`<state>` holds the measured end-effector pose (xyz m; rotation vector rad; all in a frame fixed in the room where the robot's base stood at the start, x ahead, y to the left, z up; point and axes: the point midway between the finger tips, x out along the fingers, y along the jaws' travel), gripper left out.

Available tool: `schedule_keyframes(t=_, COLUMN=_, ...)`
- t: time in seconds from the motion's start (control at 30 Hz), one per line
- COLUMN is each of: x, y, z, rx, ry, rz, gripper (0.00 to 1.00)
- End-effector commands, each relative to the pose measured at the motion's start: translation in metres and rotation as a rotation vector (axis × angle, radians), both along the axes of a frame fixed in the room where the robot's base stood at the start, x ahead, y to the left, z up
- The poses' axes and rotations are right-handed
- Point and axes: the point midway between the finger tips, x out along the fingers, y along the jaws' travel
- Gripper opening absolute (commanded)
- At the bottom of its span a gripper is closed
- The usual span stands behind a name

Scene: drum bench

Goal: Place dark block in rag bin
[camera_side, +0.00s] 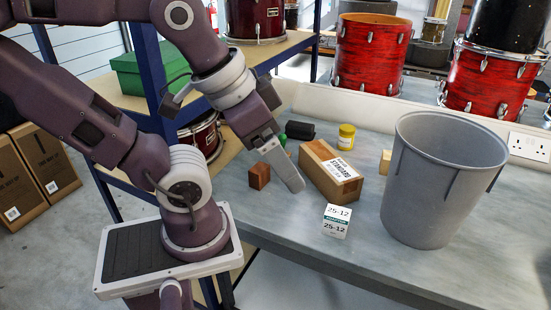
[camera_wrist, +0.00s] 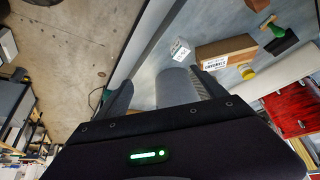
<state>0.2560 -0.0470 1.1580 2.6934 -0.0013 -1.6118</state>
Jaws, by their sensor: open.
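A small dark reddish-brown wooden block (camera_side: 259,175) sits on the grey bench near its front left edge. It also shows at the top edge of the wrist view (camera_wrist: 257,4). The grey round bin (camera_side: 437,190) stands upright at the right of the bench. In the wrist view, the bin (camera_wrist: 175,86) appears between my fingers but farther off. My gripper (camera_side: 297,185) is open and empty, above the bench front, to the right of the dark block and left of the bin. The bin's bottom inside is hidden in the side view.
A labelled wooden box (camera_side: 329,172) lies between block and bin. A white label cube (camera_side: 336,221) stands in front. A yellow jar (camera_side: 346,137), a black object (camera_side: 299,130), a green item (camera_side: 283,140) and a pale block (camera_side: 385,162) are behind. Red drums (camera_side: 370,55) stand beyond.

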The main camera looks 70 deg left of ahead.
Motion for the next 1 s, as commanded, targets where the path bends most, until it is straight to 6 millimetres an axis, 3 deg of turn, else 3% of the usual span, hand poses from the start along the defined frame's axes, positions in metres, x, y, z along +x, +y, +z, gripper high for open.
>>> schedule_keyframes(t=0.33, x=0.001, y=0.001, z=0.000, rx=0.004, ry=0.001, rz=0.000, gripper=0.80)
schedule_keyframes(t=0.43, x=0.013, y=0.014, z=-0.003, rx=0.062, ry=0.042, rz=-0.010, gripper=0.80)
schedule_keyframes(t=0.57, x=0.056, y=0.074, z=-0.025, rx=0.266, ry=0.227, rz=-0.097, gripper=0.80)
schedule_keyframes(t=0.7, x=0.088, y=0.165, z=-0.076, rx=0.425, ry=0.497, rz=-0.311, gripper=0.80)
schedule_keyframes(t=0.83, x=0.089, y=0.238, z=-0.140, rx=0.445, ry=0.698, rz=-0.555, gripper=0.80)
schedule_keyframes(t=0.9, x=0.081, y=0.264, z=-0.171, rx=0.428, ry=0.762, rz=-0.668, gripper=0.80)
schedule_keyframes(t=1.0, x=0.072, y=0.285, z=-0.201, rx=0.405, ry=0.808, rz=-0.780, gripper=0.80)
